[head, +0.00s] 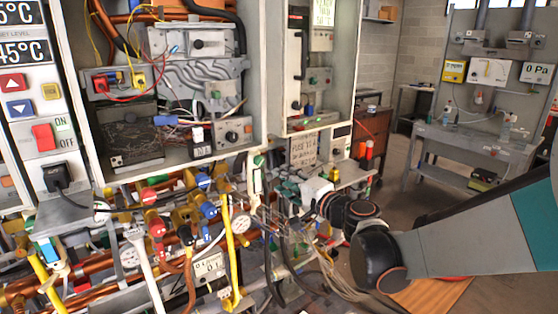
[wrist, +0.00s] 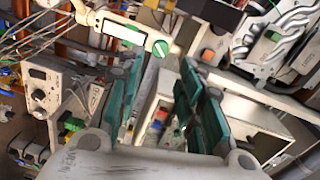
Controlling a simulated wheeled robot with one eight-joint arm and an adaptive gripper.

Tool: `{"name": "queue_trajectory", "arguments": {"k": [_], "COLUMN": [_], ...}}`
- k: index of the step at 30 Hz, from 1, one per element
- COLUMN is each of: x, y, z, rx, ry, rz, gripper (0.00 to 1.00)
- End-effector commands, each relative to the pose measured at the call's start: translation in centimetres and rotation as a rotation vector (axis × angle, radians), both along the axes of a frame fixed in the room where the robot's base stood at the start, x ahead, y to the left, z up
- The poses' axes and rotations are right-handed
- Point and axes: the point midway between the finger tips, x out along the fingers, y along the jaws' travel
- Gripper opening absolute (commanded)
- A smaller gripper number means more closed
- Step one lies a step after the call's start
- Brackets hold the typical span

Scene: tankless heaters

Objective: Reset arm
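My arm (head: 470,230) reaches in from the right edge of the head view, across the front of the heater cabinets. My gripper (head: 283,188) is in front of the lower edge of the middle cabinets, close to the pipes and valves. In the wrist view my gripper (wrist: 160,85) shows two teal-padded fingers spread apart with a clear gap. I see nothing held between them. Behind the gap are a pale box and small coloured parts. Whether a finger touches anything is unclear.
An open heater cabinet (head: 185,168) stands at the left, with a narrower cabinet (head: 318,120) beside it. Pipes, coloured valves and a yellow lever (head: 229,250) crowd the space below. A grey workbench (head: 470,150) stands at the back right. Open floor lies before it.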

Motion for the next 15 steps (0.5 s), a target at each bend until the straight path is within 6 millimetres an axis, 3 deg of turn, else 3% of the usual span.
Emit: {"name": "queue_trajectory", "arguments": {"k": [7,15], "x": [-7.0,-15.4], "y": [-0.6,-3.7], "z": [0.1,-2.4], "rx": [-0.325,-0.702], "ry": [0.014,0.071], "rz": [0.072,0.143], "gripper": [0.34,0.34]}}
